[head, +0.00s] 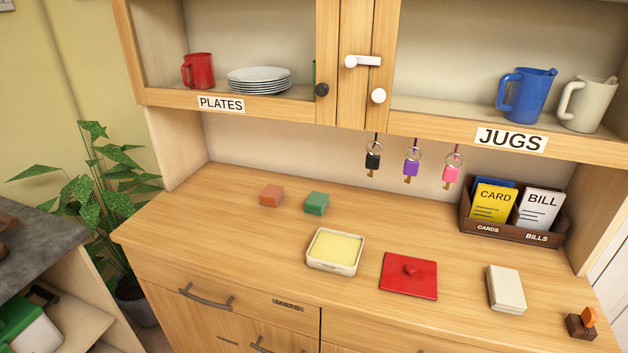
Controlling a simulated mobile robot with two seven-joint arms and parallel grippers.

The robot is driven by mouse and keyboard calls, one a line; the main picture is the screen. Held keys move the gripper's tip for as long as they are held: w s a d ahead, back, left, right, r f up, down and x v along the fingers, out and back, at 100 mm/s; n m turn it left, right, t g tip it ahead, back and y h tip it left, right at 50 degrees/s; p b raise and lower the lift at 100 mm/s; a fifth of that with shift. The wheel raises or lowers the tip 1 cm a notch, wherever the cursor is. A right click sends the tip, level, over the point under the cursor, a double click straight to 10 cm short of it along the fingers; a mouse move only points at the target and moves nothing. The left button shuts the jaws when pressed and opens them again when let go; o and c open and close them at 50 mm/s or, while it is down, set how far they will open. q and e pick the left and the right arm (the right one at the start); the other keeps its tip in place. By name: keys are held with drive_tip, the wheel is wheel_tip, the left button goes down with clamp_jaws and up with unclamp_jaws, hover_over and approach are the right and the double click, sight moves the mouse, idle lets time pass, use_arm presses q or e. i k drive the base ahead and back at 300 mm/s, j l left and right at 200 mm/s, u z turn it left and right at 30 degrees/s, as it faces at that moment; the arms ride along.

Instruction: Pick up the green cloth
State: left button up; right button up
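No item is clearly a green cloth. A small green block-like item (317,203) lies on the wooden counter, right of a similar orange-brown one; I cannot tell if it is folded cloth. Another green thing (22,318) shows at the lower left edge, over or on a white box-like item on a low shelf, partly cut off by the frame. Neither of my grippers is in view.
Keys hang below the cupboard. A plant (97,180) stands left, by a grey worktop (38,245).

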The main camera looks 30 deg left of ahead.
sight(317, 203)
drive_tip(key=u, duration=1.1)
